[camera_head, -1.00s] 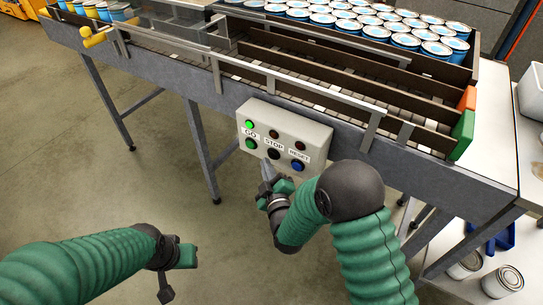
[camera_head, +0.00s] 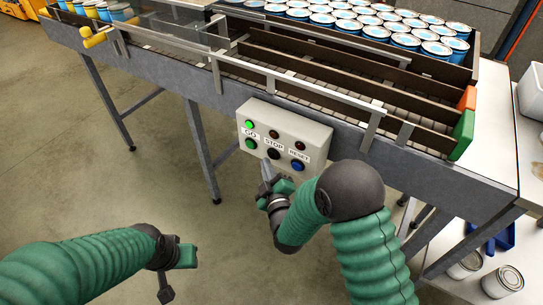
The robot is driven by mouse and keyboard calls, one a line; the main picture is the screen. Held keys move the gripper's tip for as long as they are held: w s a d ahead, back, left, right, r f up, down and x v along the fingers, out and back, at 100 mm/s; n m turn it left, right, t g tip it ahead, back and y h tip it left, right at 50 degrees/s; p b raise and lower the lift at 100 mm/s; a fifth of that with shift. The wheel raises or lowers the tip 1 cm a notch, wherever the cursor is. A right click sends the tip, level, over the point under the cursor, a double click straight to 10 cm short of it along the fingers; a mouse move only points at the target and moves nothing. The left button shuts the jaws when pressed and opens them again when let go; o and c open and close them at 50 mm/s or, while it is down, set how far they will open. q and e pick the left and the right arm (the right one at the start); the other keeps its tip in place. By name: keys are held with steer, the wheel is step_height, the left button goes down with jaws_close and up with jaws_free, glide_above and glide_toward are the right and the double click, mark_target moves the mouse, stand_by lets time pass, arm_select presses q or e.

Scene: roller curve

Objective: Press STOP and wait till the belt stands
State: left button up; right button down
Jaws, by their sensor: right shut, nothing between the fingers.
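The control box (camera_head: 308,136) hangs on the front of the conveyor frame. It carries a green GO button (camera_head: 250,143), a dark STOP button (camera_head: 273,154) and a blue RESET button (camera_head: 297,166). The lamp above GO (camera_head: 249,125) is lit green; the lamps above STOP (camera_head: 274,134) and RESET (camera_head: 301,146) are dark red. My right gripper (camera_head: 266,170) is shut and empty, its tips just below STOP; I cannot tell whether they touch it. My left gripper (camera_head: 176,273) is open and empty, low on the left. The belt (camera_head: 285,90) runs behind the front rail.
Many blue cans (camera_head: 375,32) stand on the far side of the conveyor. A white bench (camera_head: 529,150) stands at the right, with loose cans (camera_head: 502,281) lower down. Conveyor legs (camera_head: 203,155) stand left of the box. The floor between is clear.

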steer(key=shift+w+d+r, duration=0.1)
steer(key=shift+w+d, duration=0.15)
steer(key=shift+w, duration=0.05)
steer(key=shift+w+d, duration=0.3)
steer(key=shift+w, duration=0.05)
stand_by(0.7)
stand_by(0.3)
steer(key=shift+s+a, duration=0.55)
steer(key=shift+s, duration=0.15)
steer(key=s+a, duration=0.1)
steer(key=s, duration=0.1)
steer(key=s+a, duration=0.2)
steer(key=shift+b, duration=0.3)
stand_by(0.5)
